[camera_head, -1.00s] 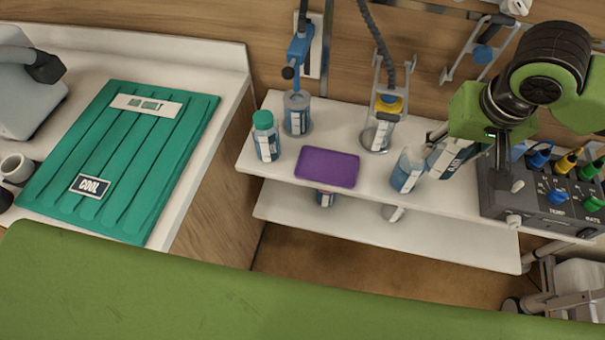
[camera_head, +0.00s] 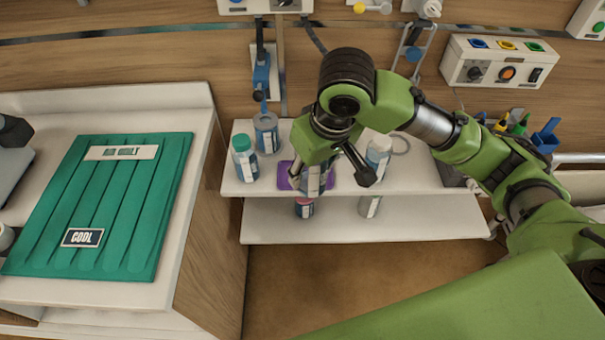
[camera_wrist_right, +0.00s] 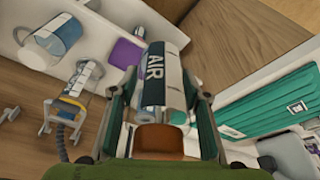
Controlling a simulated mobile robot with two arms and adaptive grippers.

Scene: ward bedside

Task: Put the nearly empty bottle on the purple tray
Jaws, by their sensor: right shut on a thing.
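My right gripper (camera_head: 330,172) is shut on a labelled bottle (camera_head: 314,181). In the right wrist view, the bottle (camera_wrist_right: 163,72) lies between both fingers, with a dark label reading AIR. Its fill level cannot be made out. In the head view, the bottle is in front of the purple tray (camera_head: 284,176), hiding much of it; I cannot tell whether they touch. The tray (camera_wrist_right: 126,53) also shows in the wrist view, beside the held bottle. My left gripper is out of view.
A teal-capped bottle (camera_head: 244,164) and a blue-tinted jar (camera_head: 266,135) stand left of the tray. Another bottle (camera_head: 379,153) stands to its right. The white shelf (camera_head: 420,182) has bare room farther right.

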